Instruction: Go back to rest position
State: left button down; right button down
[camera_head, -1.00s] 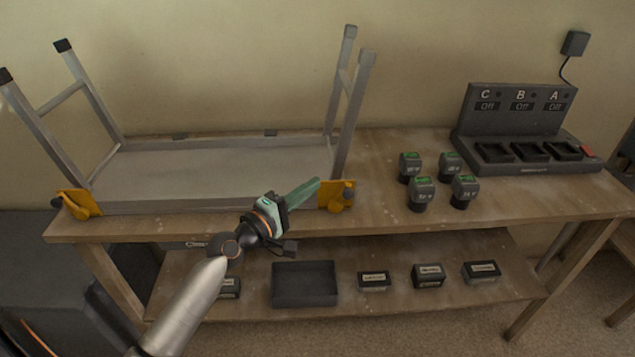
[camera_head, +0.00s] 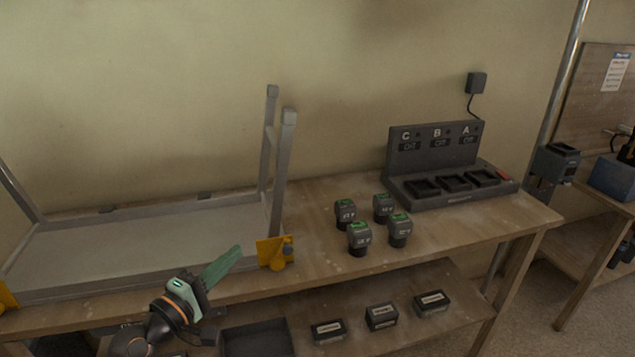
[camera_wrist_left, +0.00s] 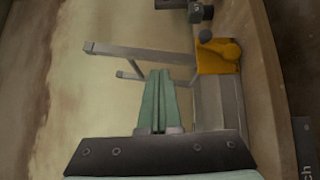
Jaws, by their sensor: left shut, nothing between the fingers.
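My left gripper (camera_head: 222,266) has green fingers and is shut and empty. In the head view it hangs at the front edge of the workbench (camera_head: 318,254), left of a yellow clamp (camera_head: 270,252). In the left wrist view the closed fingers (camera_wrist_left: 158,102) point toward the upturned metal platform, whose leg (camera_wrist_left: 140,52) and yellow clamp (camera_wrist_left: 217,58) show beyond them. My right gripper is not in view.
The upturned platform (camera_head: 150,235) lies on the bench with its legs up. Several batteries (camera_head: 360,237) stand right of it, before a charger (camera_head: 433,150) with three bays. A dark tray (camera_head: 258,340) and boxes (camera_head: 381,316) sit on the lower shelf. Another bench (camera_head: 590,245) is at right.

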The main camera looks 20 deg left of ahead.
pick_arm(q)
jog(key=s+d+f+m+g+y, duration=0.1)
jog(key=s+d+f+m+g, duration=0.2)
jog(key=f, duration=0.6)
jog(key=s+d+f+m+g, duration=0.25)
jog(key=s+f+m, duration=0.2)
jog(key=f, duration=0.45)
jog(key=s+d+f+m+g, duration=0.1)
jog(key=s+d+f+m, duration=0.2)
jog(key=s+f+m, duration=0.2)
jog(key=s+d+f+m+g+y, duration=0.1)
jog(key=s+d+f+m+g, duration=0.1)
jog(key=s+d+f+m, duration=0.2)
jog(key=s+f+m, duration=0.1)
jog(key=s+f, duration=0.2)
jog(key=s, duration=0.1)
jog(key=shift+d+f, duration=0.15)
jog(key=shift+d, duration=0.1)
jog(key=shift+s, duration=0.1)
